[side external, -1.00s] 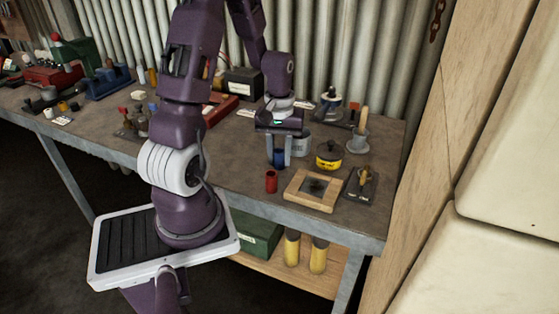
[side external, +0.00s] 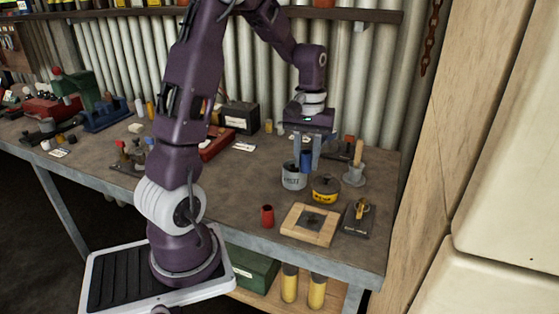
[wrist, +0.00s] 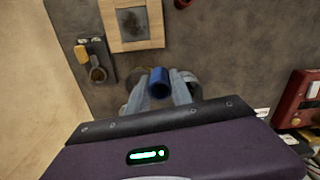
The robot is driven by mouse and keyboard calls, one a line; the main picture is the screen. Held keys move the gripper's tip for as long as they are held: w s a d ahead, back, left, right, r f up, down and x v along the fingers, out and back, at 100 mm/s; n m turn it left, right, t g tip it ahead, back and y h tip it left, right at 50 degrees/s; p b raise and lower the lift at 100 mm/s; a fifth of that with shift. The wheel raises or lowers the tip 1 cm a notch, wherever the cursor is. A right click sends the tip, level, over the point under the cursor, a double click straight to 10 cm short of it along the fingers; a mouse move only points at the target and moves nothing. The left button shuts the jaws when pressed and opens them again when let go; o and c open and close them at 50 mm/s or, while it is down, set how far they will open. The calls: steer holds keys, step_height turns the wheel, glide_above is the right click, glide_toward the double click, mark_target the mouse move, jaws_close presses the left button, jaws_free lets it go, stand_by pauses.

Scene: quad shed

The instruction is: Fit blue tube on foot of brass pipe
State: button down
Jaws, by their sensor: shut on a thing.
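The blue tube (side external: 306,160) is upright between the two fingers of my gripper (side external: 306,167), which is shut on it above the back right of the bench. The wrist view also shows the blue tube (wrist: 159,86), with its open end visible, between the fingers of my gripper (wrist: 160,92). A brass pipe fitting (side external: 361,210) stands on a dark plate (side external: 354,228) near the bench's right front. The brass fitting (wrist: 97,72) is at upper left in the wrist view, apart from the tube. Its foot is too small to make out.
A grey paint tin (side external: 292,181) and a yellow tin (side external: 326,190) stand beneath and beside the held tube. A cup (side external: 354,176) with a wooden handle stands to the right. A wooden frame (side external: 291,231) and a red tube (side external: 267,217) are in front.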

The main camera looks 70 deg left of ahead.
mark_target(364, 198)
steer(key=w+d+m, duration=0.1)
steer(key=w+d, duration=0.2)
steer(key=w, duration=0.1)
steer(key=w+d+m, duration=0.1)
steer(key=w+d, duration=0.5)
steer(key=w, duration=0.1)
steer(key=shift+w+d+f+m, duration=0.2)
steer(key=shift+w+m, duration=0.1)
steer(key=shift+m, duration=0.1)
steer(key=shift+w+d+f, duration=0.1)
steer(key=shift+f, duration=1.8)
steer(key=shift+f, duration=0.25)
steer(key=shift+f, duration=0.85)
steer(key=shift+f, duration=1.1)
steer(key=c, duration=0.6)
jaws_free()
steer(key=shift+c, duration=0.2)
